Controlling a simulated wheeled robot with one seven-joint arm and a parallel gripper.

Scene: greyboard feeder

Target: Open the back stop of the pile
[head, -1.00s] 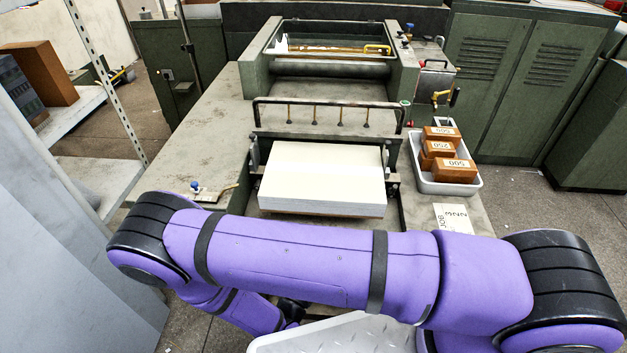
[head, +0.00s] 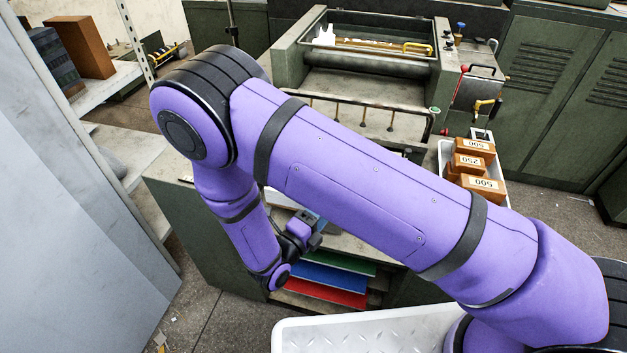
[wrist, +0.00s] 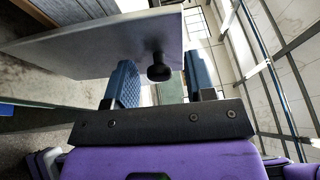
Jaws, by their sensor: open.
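In the wrist view a flat grey plate (wrist: 95,45) with a black round knob (wrist: 159,68) fills the upper left; I take it for the back stop but cannot be certain. My gripper (wrist: 160,64) is open, with one blue finger on each side of the knob. Whether the fingers touch the knob I cannot tell. In the head view my gripper (head: 308,234) hangs low at the near side of the feeder, partly hidden by my arm. The pile is mostly hidden behind my arm there.
Red (head: 325,291), blue and green boards lie on shelves under the feeder table. A white tray (head: 446,158) with brown boxes stands at the right. A shelf unit (head: 110,85) stands at the left. A white textured surface (head: 370,335) is close in front.

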